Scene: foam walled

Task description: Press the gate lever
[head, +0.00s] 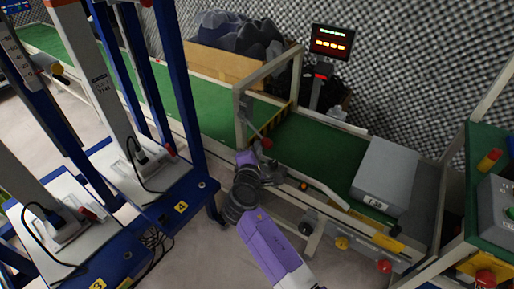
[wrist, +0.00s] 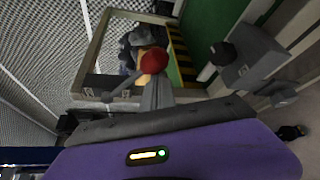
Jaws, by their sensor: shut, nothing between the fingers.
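The gate lever (head: 256,132) is a thin arm with a red ball knob on the post of a pale gate frame (head: 240,103) over the green conveyor. My gripper (head: 262,155) is beside the red knob in the head view, its fingers small and partly hard to make out. In the wrist view the shut, empty fingers (wrist: 156,95) point at the red knob (wrist: 153,61), which shows just past their tips. I cannot tell whether they touch. A yellow-black striped gate bar (head: 277,119) crosses the belt inside the frame.
A grey box (head: 386,176) sits on the green belt (head: 310,142) to the right. A display screen (head: 332,42) stands behind the gate. Blue-framed stations (head: 180,90) stand close on the left. A grey block with a black knob (wrist: 222,53) is right of my fingers in the wrist view.

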